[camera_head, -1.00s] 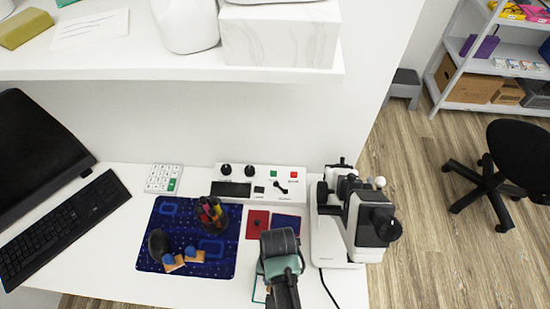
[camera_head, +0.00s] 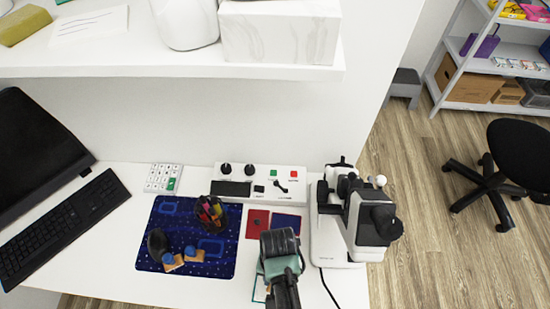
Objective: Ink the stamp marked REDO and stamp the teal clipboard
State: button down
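Two small wooden stamps with blue knobs, a left one (camera_head: 172,262) and a right one (camera_head: 195,256), stand on a dark blue mat (camera_head: 219,264). Their markings are too small to read, so I cannot tell which is REDO. A red pad (camera_head: 257,229) and a dark blue pad (camera_head: 287,223), which look like ink pads, lie right of the mat. A teal-edged sheet (camera_head: 259,288), perhaps the teal clipboard, lies at the desk's front, mostly hidden behind a dark and teal jointed part that seems to be my arm. I see no gripper fingers.
A pen cup (camera_head: 211,214) and a black mouse (camera_head: 157,243) stand on the mat. A white control panel (camera_head: 265,182) lies behind the pads, and a white microscope-like device (camera_head: 349,225) with a cord stands to the right. A keyboard (camera_head: 65,227) lies left. A shelf (camera_head: 130,62) overhangs the back.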

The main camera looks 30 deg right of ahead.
jog(key=shift+f, duration=0.55)
dwell(1.5)
notch_tip(320, 180, up, 7)
jog(key=p, duration=0.7)
jog(key=shift+r+p, duration=0.15)
jog(key=shift+p, duration=0.15)
